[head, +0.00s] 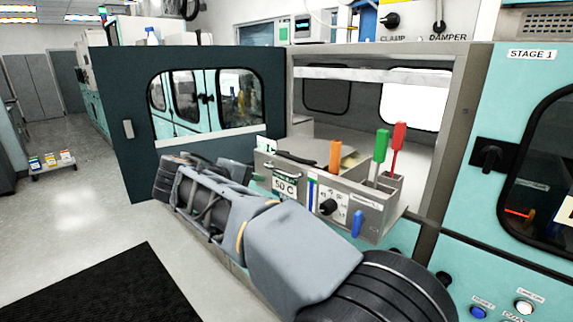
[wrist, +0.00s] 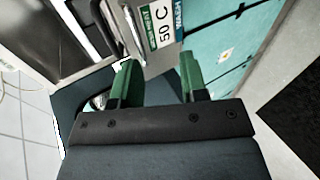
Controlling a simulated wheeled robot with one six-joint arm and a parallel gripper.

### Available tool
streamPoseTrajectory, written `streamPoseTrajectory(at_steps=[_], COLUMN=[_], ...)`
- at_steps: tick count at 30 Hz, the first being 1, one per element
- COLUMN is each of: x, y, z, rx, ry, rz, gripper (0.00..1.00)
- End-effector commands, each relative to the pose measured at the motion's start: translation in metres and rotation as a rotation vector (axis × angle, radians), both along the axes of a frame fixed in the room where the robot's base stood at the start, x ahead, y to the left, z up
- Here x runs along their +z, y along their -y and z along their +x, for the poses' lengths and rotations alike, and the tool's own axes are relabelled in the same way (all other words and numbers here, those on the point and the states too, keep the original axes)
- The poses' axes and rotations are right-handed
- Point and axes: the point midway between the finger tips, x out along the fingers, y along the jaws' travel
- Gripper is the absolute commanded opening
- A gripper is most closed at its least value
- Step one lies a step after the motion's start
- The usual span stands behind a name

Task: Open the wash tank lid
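The wash tank is a steel box with a "50 C" label (head: 284,186), in the open bay in the head view. A dark long-handled piece (head: 298,158) lies across its top; I cannot tell whether it belongs to the lid. In the wrist view the tank's label (wrist: 163,27) reads "50 C" and "WASH", beyond the fingertips, with a dark bar (wrist: 106,22) to its left. My gripper (wrist: 159,62) has two green fingers spread apart with nothing held between them. In the head view my arm hides most of the gripper and the tank's lower left.
Orange (head: 335,156), green (head: 381,146) and red (head: 398,138) handles stand at the tank's right, by a knob (head: 328,207) and blue lever (head: 357,223). A dark teal windowed door (head: 136,125) stands open at left. The floor by the black mat (head: 100,290) is clear.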

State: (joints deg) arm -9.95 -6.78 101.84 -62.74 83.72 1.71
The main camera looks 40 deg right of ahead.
Motion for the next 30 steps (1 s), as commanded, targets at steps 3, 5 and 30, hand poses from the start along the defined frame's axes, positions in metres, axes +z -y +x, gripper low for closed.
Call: streamPoseTrajectory(at_steps=[3,5,30], x=[0.027,0.038,0.030], y=[0.000,0.000,0.120], z=[0.016,0.020,0.044], rx=[-0.036,-0.052,-0.080], ry=[0.035,0.050,0.071], rz=[-0.147,-0.197,-0.264], gripper=[0.40,0.40,0.40])
